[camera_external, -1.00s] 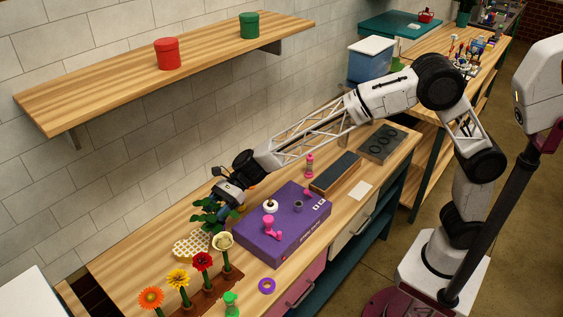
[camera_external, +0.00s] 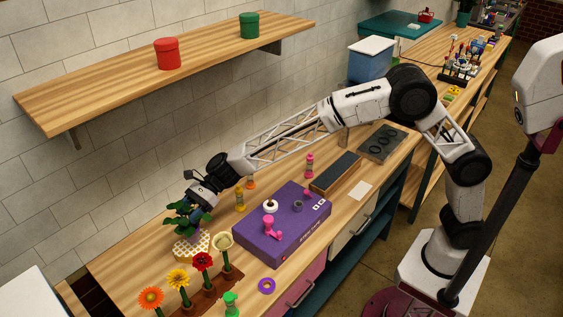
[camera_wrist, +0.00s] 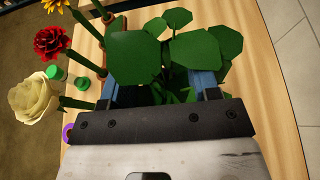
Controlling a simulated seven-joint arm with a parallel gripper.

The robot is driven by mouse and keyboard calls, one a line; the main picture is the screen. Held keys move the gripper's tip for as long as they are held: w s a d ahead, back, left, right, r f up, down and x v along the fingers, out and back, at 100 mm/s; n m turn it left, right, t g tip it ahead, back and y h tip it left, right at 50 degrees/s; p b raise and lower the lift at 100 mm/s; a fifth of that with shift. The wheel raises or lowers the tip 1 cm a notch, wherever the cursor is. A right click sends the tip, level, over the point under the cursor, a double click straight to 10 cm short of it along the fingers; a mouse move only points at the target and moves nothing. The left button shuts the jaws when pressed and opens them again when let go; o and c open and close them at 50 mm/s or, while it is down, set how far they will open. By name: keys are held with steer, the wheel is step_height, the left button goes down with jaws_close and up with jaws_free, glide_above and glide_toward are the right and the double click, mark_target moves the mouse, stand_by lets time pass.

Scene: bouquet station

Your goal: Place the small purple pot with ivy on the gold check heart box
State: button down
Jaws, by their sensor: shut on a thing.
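The ivy (camera_external: 186,219) is a bunch of dark green leaves under my gripper (camera_external: 195,206) in the external view. My gripper is shut on the small pot with ivy; leaves hide nearly all of the pot. In the wrist view, broad ivy leaves (camera_wrist: 136,55) spread between and beyond the blue fingers of my gripper (camera_wrist: 158,82). The gold check heart box (camera_external: 200,243) lies on the bench just below the ivy, which overlaps its far left part. I cannot tell whether the pot touches the box. The box is hidden in the wrist view.
A wooden rack (camera_external: 213,291) with orange, yellow, red and cream flowers stands close in front of the heart box. A purple machine (camera_external: 282,225) is to the right. A yellow bottle (camera_external: 239,199) stands behind it. A shelf (camera_external: 170,72) hangs above on the wall.

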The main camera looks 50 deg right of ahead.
steer(key=shift+f, duration=1.85)
steer(key=shift+c, duration=1.8)
jaws_free()
steer(key=shift+v, duration=0.85)
steer(key=v, duration=1)
steer(key=shift+d, duration=0.2)
